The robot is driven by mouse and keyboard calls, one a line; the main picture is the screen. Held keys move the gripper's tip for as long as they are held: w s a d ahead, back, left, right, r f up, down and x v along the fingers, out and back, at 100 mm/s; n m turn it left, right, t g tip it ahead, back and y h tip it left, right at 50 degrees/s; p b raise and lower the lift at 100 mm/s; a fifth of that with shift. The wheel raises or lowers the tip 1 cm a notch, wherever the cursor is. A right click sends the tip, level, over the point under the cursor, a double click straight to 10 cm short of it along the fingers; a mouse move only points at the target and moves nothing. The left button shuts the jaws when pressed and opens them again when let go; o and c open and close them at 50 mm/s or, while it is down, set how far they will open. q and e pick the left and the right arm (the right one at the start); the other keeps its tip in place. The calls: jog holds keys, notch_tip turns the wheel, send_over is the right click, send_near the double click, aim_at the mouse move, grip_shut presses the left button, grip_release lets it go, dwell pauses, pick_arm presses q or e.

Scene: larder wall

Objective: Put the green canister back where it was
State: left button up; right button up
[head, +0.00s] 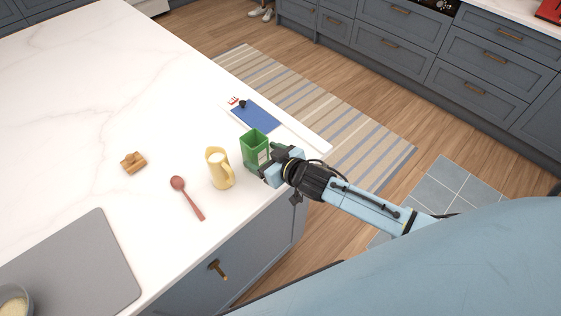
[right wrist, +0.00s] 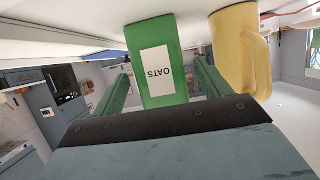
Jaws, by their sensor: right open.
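The green canister (head: 254,147) stands upright on the white counter near its right edge. In the right wrist view the canister (right wrist: 154,85) shows a white label reading OATS, upside down in that view. My right gripper (head: 263,165) is at the canister, coming from the right. In the right wrist view its two green fingers (right wrist: 160,88) are spread, one on each side of the canister. I cannot tell whether either finger touches it. My left gripper is not in view.
A yellow pitcher (head: 219,168) stands close to the canister's left. A red spoon (head: 187,197), a small wooden item (head: 133,162) and a grey mat (head: 75,268) lie farther left. A blue clipboard-like item (head: 255,116) lies behind the canister. The counter's upper left is clear.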

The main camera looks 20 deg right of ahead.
jog(key=v, duration=0.8)
